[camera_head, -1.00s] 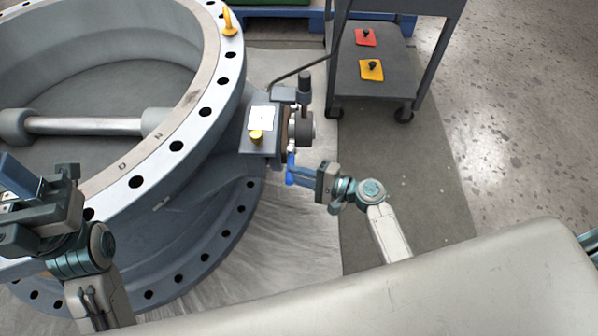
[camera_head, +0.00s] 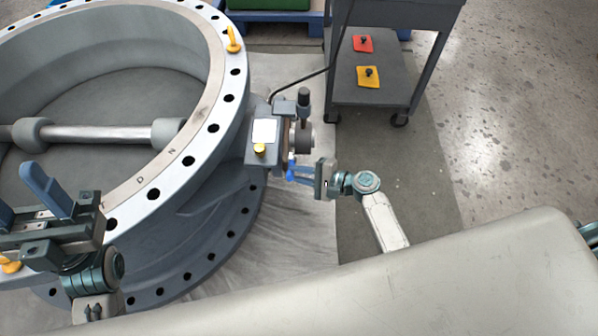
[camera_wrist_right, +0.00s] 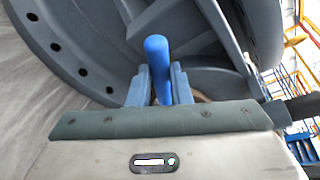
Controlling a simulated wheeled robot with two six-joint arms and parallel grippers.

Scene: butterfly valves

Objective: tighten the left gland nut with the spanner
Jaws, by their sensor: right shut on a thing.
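A blue spanner (camera_wrist_right: 157,60) is held in my right gripper, which shows in the head view (camera_head: 304,173) and the wrist view (camera_wrist_right: 160,88). The gripper is shut on its rounded handle. In the head view the spanner is small, just below the valve's stem and gland assembly (camera_head: 304,136). I cannot tell whether its head sits on a nut. The left gland nut is too small or hidden to make out. My left gripper (camera_head: 25,203) is open and empty, its blue fingers apart, over the near left part of the valve flange.
The big grey butterfly valve (camera_head: 188,160) fills the left, with a bolt-holed flange and yellow lifting eye (camera_head: 233,40). A grey cart (camera_head: 378,88) with red and yellow tags stands behind. A dark cable runs to the gland area. The concrete floor at the right is clear.

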